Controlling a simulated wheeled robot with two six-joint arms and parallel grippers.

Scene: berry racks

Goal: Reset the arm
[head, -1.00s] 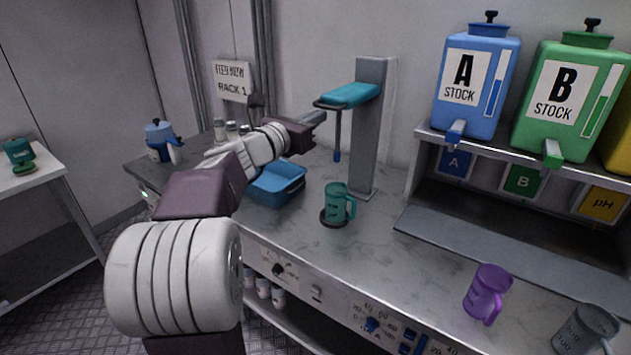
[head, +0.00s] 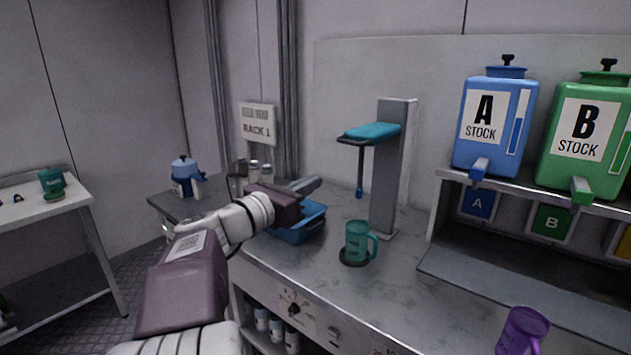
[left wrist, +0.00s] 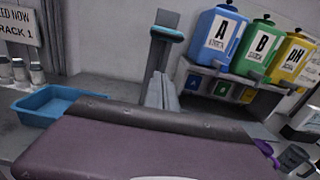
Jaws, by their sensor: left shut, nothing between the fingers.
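My left arm reaches in from the lower left in the head view. Its left gripper (head: 308,186) is shut and empty, above the counter and in front of the blue tray (head: 300,233) as seen from the head. In the left wrist view the closed grey fingers (left wrist: 161,92) point toward the counter's back, with nothing between them. The tray also shows at the left there (left wrist: 45,106). My right gripper is in neither view.
A teal mug (head: 357,241) stands on a dark disc beside a grey post (head: 393,170) with a teal top. Stock tanks A (head: 495,120) and B (head: 585,135) sit on a shelf at right. A purple mug (head: 522,330) is near the front edge.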

